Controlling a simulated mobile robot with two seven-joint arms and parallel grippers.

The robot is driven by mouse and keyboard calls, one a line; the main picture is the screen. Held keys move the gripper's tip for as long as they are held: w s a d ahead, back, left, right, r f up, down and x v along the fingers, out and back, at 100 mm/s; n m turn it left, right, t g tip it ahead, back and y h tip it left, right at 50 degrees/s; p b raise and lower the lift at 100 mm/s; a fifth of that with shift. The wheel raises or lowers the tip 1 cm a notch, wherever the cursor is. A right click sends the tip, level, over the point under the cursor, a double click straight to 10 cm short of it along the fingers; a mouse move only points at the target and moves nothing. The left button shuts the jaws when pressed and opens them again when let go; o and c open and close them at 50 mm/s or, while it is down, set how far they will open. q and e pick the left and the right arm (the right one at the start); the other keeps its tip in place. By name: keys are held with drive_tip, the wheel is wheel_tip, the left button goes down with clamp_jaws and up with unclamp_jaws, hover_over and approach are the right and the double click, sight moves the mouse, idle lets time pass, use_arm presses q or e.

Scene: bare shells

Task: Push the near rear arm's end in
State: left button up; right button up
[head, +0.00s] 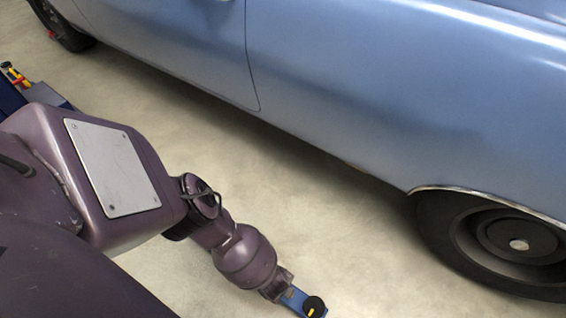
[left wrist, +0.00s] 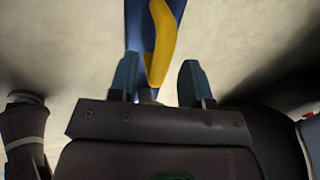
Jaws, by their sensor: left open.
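The near rear arm (head: 292,299) is a blue bar with a round black pad at its end, at the bottom of the head view, low over the floor. In the left wrist view the blue arm (left wrist: 137,38) with a yellow strip runs from the top edge down to the jaws. My left gripper (left wrist: 158,72) is open, with a finger on either side of the line of the bar. I cannot tell whether it touches the bar. In the head view my left wrist hides most of the gripper. My right gripper is not in view.
A light blue car (head: 340,75) fills the upper right, its near wheel (head: 450,245) at the right. Another blue lift part (head: 12,98) with red and yellow fittings stands at the left edge. Pale floor (head: 335,215) lies clear between my left arm and the car.

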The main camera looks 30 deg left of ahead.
use_arm(q)
drive_tip(key=shift+w+f, duration=0.15)
drive_tip(key=shift+f, duration=0.05)
drive_tip(key=shift+c, duration=0.2)
clamp_jaws()
drive_tip(key=shift+a, duration=0.1)
